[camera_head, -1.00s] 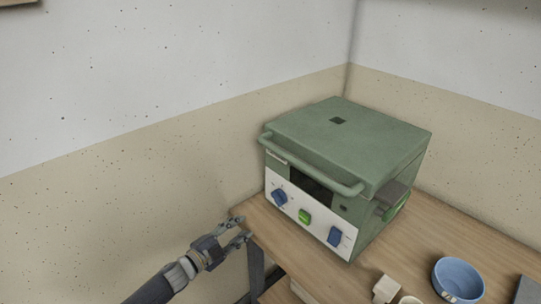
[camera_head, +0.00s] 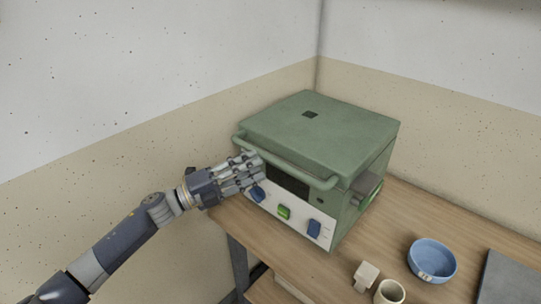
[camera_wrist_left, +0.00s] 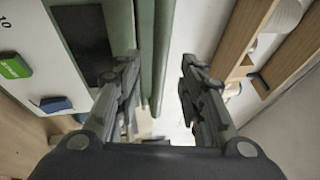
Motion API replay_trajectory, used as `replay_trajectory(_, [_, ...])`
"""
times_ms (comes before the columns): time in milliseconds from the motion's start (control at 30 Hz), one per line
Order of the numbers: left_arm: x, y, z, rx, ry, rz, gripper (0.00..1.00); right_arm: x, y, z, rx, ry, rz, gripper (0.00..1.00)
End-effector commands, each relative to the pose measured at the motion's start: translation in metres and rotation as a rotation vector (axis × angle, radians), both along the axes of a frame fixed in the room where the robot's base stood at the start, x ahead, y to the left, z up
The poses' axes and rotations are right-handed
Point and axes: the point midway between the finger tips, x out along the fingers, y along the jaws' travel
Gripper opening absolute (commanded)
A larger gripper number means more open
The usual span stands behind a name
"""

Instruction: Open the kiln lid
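The green kiln stands on a wooden table, with its flat lid (camera_head: 330,130) closed. A green handle bar (camera_head: 302,173) runs along the lid's front edge, above a white control panel (camera_head: 273,205). My left gripper (camera_head: 252,170) is at the left end of this handle, in front of the kiln. In the left wrist view, the two fingers of my left gripper (camera_wrist_left: 160,65) are apart. The green bar (camera_wrist_left: 146,45) shows between them, closer to the left finger; I cannot tell whether they touch it. My right gripper is not in view.
On the table right of the kiln are a blue bowl (camera_head: 432,260), a cream cup (camera_head: 390,292), a small pale block (camera_head: 366,275) and a dark grey slab (camera_head: 508,278). Walls stand close behind the kiln.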

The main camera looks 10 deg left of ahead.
Motion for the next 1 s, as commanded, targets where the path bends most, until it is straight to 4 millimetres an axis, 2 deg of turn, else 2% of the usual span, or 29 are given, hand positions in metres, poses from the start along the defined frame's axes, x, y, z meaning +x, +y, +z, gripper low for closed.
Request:
replay_trajectory(100, [0.012,-0.020,0.008,-0.002,-0.001,0.000,0.36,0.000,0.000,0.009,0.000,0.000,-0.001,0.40])
replay_trajectory(300, [0.026,-0.042,0.011,-0.002,0.001,0.001,0.36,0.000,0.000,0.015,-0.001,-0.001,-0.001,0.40])
replay_trajectory(433, [0.030,-0.049,0.011,-0.001,0.001,0.001,0.36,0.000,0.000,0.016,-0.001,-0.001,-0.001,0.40])
replay_trajectory(700, [0.031,-0.050,0.010,0.000,0.002,0.002,0.36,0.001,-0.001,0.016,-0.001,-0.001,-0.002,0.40])
replay_trajectory(733, [0.031,-0.050,0.010,0.000,0.002,0.002,0.34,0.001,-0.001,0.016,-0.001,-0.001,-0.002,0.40])
replay_trajectory(800, [0.031,-0.050,0.010,0.000,0.002,0.002,0.18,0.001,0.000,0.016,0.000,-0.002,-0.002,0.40])
replay_trajectory(900, [0.030,-0.050,0.010,0.000,0.002,0.002,0.00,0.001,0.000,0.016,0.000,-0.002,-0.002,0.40])
replay_trajectory(1000, [0.031,-0.050,0.010,0.000,0.002,0.002,0.00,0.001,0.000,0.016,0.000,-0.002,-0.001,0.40])
